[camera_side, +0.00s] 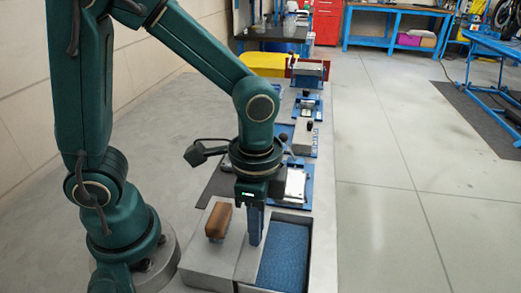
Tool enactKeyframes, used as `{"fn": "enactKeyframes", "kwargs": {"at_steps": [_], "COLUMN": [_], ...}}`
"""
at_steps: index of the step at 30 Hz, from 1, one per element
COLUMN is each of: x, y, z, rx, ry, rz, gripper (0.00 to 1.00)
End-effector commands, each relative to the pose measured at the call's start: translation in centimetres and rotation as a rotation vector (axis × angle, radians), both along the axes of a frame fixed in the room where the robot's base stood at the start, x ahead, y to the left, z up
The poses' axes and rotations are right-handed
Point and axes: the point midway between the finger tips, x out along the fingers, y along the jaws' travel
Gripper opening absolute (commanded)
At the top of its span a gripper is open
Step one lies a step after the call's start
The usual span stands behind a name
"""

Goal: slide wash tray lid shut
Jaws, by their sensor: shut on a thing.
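The wash tray (308,258) is a grey box at the bottom centre, with a blue textured inside (285,258) showing on its right. A flat grey lid (207,262) covers the left part, so the tray stands partly open. My gripper (255,240) points straight down at the lid's right edge, between the covered part and the blue opening. Its blue fingers are shut on what appears to be the lid's edge or grip; the fingers hide the exact contact. A brown block (218,222) sits on the grey surface left of my gripper, apart from it.
Behind the tray, a blue-framed fixture (297,187) and several smaller fixtures line the bench (338,215). A yellow bin (265,62) stands farther back. Bare bench lies left of the fixtures, and open floor (420,170) lies to the right.

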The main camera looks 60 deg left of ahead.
Motion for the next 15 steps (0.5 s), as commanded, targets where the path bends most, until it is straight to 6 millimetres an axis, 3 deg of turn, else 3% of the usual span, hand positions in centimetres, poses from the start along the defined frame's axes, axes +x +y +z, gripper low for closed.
{"fn": "enactKeyframes", "kwargs": {"at_steps": [15], "x": [2.6], "y": [-2.6], "z": [0.1], "rx": [-0.002], "ry": [-0.005], "rz": [-0.001], "gripper": [0.00]}}
